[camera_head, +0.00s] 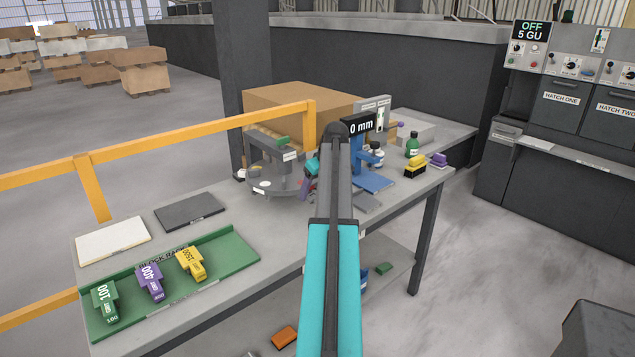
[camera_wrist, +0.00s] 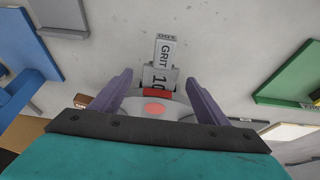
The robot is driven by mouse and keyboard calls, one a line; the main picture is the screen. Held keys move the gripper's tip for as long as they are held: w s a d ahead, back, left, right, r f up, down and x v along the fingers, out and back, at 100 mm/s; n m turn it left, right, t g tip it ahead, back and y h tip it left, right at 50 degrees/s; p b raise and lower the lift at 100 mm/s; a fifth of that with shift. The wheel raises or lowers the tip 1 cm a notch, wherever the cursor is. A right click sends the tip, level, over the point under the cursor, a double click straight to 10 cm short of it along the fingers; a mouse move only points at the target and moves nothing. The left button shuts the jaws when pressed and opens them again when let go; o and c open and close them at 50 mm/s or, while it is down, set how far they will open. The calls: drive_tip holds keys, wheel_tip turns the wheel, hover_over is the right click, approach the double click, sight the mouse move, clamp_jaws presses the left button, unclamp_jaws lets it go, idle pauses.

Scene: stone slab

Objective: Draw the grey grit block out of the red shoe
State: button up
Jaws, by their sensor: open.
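The red shoe (camera_wrist: 157,94) shows as a small red strip at the block's near end, above a round grey part with an orange-red spot. My two purple fingers are spread to either side of the block and shoe, with gaps between. I cannot tell how deep the block sits in the shoe. In the head view, my arm hides much of this area, beside the grey round stand (camera_head: 275,187).
A green tray (camera_head: 235,264) with green, purple and yellow numbered blocks is at the table's front left, near white (camera_head: 112,240) and dark pads (camera_head: 190,212). A yellow rail (camera_head: 190,136) crosses the left.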

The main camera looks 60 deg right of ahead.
drive_tip(key=shift+x, duration=0.9)
drive_tip(key=c, duration=1.4)
drive_tip(key=shift+o, duration=0.2)
drive_tip(key=shift+s+a+p, duration=0.15)
drive_tip(key=shift+s+a, duration=0.1)
drive_tip(key=shift+s, duration=0.55)
drive_tip(key=shift+s+a+p, duration=0.15)
drive_tip(key=shift+s+a, duration=0.15)
drive_tip(key=shift+s, duration=0.45)
drive_tip(key=shift+s+a+p, duration=0.15)
drive_tip(key=shift+s+a, duration=0.1)
drive_tip(key=shift+s, duration=0.55)
drive_tip(key=shift+r, duration=0.1)
drive_tip(key=s+r+p, duration=0.1)
drive_tip(key=s+a+r+p, duration=0.1)
drive_tip(key=shift+s+r, duration=0.4)
